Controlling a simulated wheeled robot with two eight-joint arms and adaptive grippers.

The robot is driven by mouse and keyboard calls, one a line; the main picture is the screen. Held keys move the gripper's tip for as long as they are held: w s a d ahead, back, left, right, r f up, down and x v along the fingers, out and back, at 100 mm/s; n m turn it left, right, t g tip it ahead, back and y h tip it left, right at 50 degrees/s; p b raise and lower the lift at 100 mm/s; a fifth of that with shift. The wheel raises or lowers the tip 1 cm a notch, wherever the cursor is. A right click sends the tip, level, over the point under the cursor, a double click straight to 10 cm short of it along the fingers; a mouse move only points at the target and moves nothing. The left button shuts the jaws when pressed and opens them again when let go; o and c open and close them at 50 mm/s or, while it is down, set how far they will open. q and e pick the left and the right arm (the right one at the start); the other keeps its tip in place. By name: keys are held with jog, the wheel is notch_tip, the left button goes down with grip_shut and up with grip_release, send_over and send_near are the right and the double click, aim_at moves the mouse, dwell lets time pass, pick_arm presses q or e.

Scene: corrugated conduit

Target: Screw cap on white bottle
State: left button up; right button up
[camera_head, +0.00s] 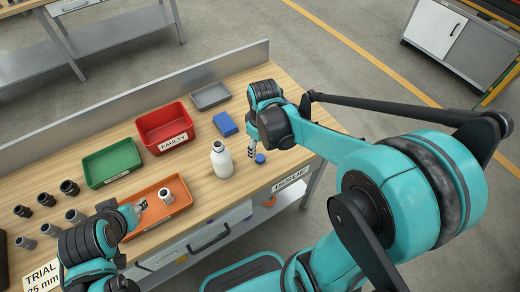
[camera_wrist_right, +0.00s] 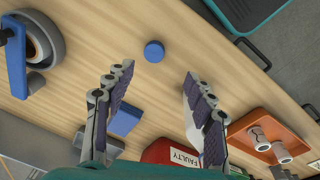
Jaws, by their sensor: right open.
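The white bottle (camera_head: 222,160) stands upright on the wooden bench with its mouth open at the top. In the right wrist view, a white part of it (camera_wrist_right: 190,122) shows, mostly hidden behind a finger. A round blue cap (camera_head: 260,158) lies on the bench to the right of the bottle; it also shows in the right wrist view (camera_wrist_right: 154,51). My right gripper (camera_head: 251,153) is open and empty, close to the cap, which appears between and beyond the spread fingertips (camera_wrist_right: 155,76). My left gripper (camera_head: 140,206) is over the orange tray's left end; its jaws are too small to read.
The orange tray (camera_head: 180,207) holds fittings. A green tray (camera_head: 112,175), red FAULTY bin (camera_head: 165,143), blue block (camera_head: 225,124) and grey tray (camera_head: 210,95) lie farther back. Several dark and grey fittings (camera_head: 68,187) stand at left. A blue-armed ring object (camera_wrist_right: 17,60) is near the cap's side.

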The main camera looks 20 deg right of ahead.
aim_at(260, 158)
jog(key=shift+w+d+f+n+g+p, duration=0.3)
jog(key=shift+w+d+n+g+p, duration=0.1)
jog(key=shift+w+g+p, duration=0.25)
jog(key=shift+w+d+f, duration=0.1)
jog(key=shift+f, duration=0.2)
pick_arm(q)
notch_tip(260, 158, up, 2)
jog(key=shift+r, duration=0.1)
jog(key=shift+f+b, duration=0.45)
pick_arm(e)
jog(key=shift+f, duration=1.3)
jog(key=f, duration=0.1)
jog(key=f+b, duration=0.1)
jog(key=f, duration=0.1)
jog(key=f+b, duration=0.1)
jog(key=f, duration=0.1)
jog(key=shift+w+f, duration=0.2)
jog(key=shift+w, duration=0.05)
pick_arm(q)
notch_tip(260, 158, down, 2)
jog(key=shift+f, duration=0.15)
pick_arm(e)
jog(key=shift+r, duration=0.1)
